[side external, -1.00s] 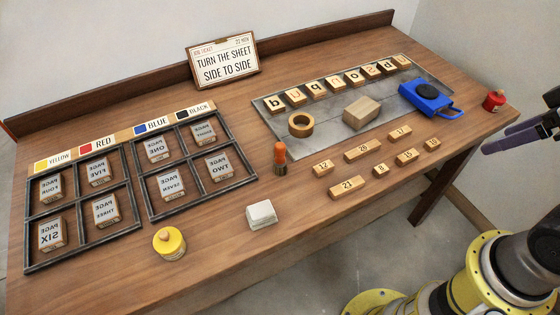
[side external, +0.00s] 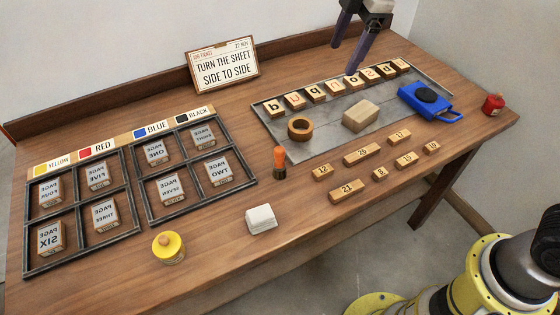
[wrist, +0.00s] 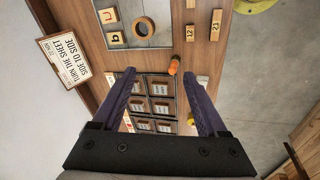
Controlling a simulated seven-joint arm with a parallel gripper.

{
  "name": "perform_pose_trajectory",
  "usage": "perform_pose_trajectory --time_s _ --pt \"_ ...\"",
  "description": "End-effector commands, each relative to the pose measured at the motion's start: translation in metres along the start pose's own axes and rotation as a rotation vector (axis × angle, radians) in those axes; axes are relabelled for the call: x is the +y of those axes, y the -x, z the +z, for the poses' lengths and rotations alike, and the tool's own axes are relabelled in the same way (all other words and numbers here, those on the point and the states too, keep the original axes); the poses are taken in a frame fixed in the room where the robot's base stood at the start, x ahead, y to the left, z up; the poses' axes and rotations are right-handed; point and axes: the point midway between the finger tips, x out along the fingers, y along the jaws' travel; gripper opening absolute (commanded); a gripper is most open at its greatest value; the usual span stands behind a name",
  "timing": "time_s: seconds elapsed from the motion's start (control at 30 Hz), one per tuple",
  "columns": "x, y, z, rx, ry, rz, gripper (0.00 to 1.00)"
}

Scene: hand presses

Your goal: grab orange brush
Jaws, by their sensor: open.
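The orange brush (side external: 279,162) stands upright on the wooden table, with an orange handle on top and a dark lower part. It is just left of the front left corner of the grey metal plate. It also shows in the wrist view (wrist: 174,65), between and beyond my fingers. My gripper (side external: 344,59) is open and empty, with dark purple fingers, high over the back of the table behind the letter blocks. In the wrist view my gripper (wrist: 169,88) has its fingers wide apart, and nothing is between the tips at close range.
The grey plate (side external: 310,143) holds letter blocks, a wooden ring (side external: 300,128) and a wooden block (side external: 360,115). Numbered blocks (side external: 346,190) lie right of the brush. Framed page blocks (side external: 145,218) are left. A white block (side external: 261,219) and yellow jar (side external: 168,247) stand in front.

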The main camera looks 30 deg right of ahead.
Motion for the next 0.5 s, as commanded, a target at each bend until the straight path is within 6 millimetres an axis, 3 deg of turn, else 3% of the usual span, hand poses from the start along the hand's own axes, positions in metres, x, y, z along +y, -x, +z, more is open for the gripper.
perform_pose_trajectory --time_s 0.1,0.3,0.4,0.5 --pt "0.009 -0.054 -0.039 -0.021 0.104 -0.072 0.76" --pt "-0.002 -0.132 -0.084 -0.058 0.191 -0.171 0.76" --pt "-0.015 -0.158 -0.092 -0.079 0.215 -0.213 0.76" --pt "-0.025 -0.173 -0.096 -0.092 0.231 -0.238 0.76"
